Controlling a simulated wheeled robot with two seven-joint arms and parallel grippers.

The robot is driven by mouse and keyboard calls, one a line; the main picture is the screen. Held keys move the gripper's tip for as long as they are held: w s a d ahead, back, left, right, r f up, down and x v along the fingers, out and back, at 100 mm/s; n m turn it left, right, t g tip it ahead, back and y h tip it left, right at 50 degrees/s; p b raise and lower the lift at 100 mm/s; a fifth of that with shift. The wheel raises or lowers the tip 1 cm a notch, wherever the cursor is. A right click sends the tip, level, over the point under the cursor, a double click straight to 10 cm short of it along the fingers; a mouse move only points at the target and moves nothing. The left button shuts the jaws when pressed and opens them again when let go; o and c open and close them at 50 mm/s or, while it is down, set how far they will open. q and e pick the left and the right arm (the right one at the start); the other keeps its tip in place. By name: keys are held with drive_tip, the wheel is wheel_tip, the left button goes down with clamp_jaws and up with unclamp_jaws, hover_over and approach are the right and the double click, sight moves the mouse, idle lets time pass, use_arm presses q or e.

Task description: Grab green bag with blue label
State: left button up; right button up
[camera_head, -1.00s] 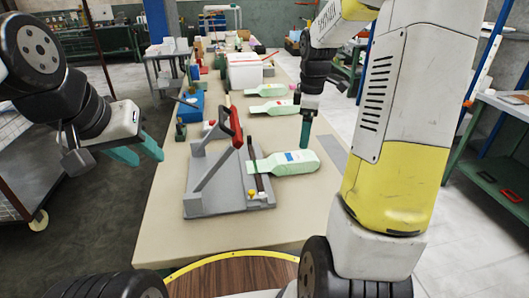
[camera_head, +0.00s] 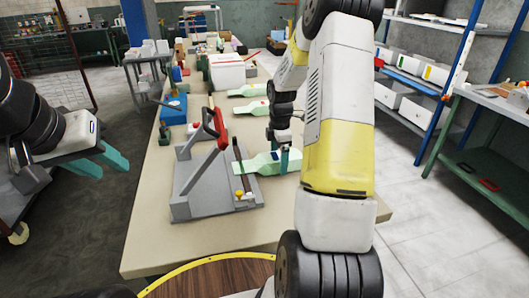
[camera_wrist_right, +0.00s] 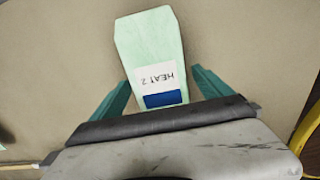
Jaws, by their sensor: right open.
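The pale green bag with a blue label (camera_head: 256,164) lies flat on the table, its narrow end at the grey press (camera_head: 188,205) with a red handle. In the right wrist view the bag (camera_wrist_right: 148,38) shows a white label reading "HEAT 2" with a blue band. My right gripper (camera_wrist_right: 160,78) is open, with one finger on each side of the bag's labelled end. In the head view my arm hides part of the bag and of the right gripper (camera_head: 284,160). My left gripper (camera_head: 112,160) is open and empty, left of the table.
More pale green bags (camera_head: 250,90) lie farther back on the table (camera_head: 150,235). A blue device (camera_head: 173,108) stands at the left edge, and a white box (camera_head: 227,72) is behind. A green workbench (camera_head: 485,150) stands at the right.

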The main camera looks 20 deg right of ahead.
drive_tip(key=shift+f, duration=0.25)
drive_tip(key=c, duration=1.5)
drive_tip(key=shift+o, duration=0.2)
drive_tip(key=shift+r, duration=0.15)
